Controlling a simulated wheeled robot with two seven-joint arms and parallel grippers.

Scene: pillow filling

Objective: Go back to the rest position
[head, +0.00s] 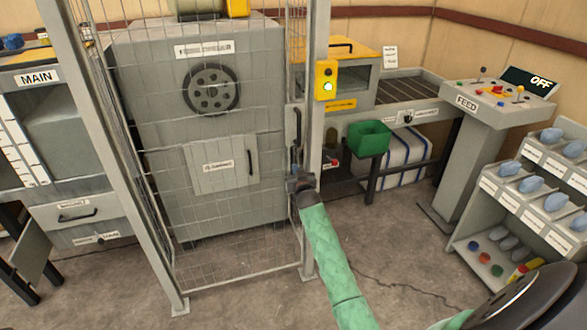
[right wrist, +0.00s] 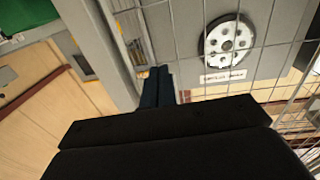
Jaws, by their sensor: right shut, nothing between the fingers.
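My right gripper (head: 296,176) is at the end of the green-sleeved arm that comes up from the bottom middle. It is beside the post and latch edge of the mesh gate (head: 238,281), just below the gate's dark handle (head: 297,125). In the right wrist view its dark fingers (right wrist: 157,84) are together, with nothing between them, close to the grey post (right wrist: 98,50). I cannot tell whether the fingers touch the gate. The gate looks shut. My left gripper is not in view.
Behind the mesh stands a grey machine (head: 140,90) with a handwheel (head: 211,88). A green bin (head: 369,137), FEED console (head: 490,95) and shelf rack (head: 530,200) stand right. Floor (head: 400,235) between is clear.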

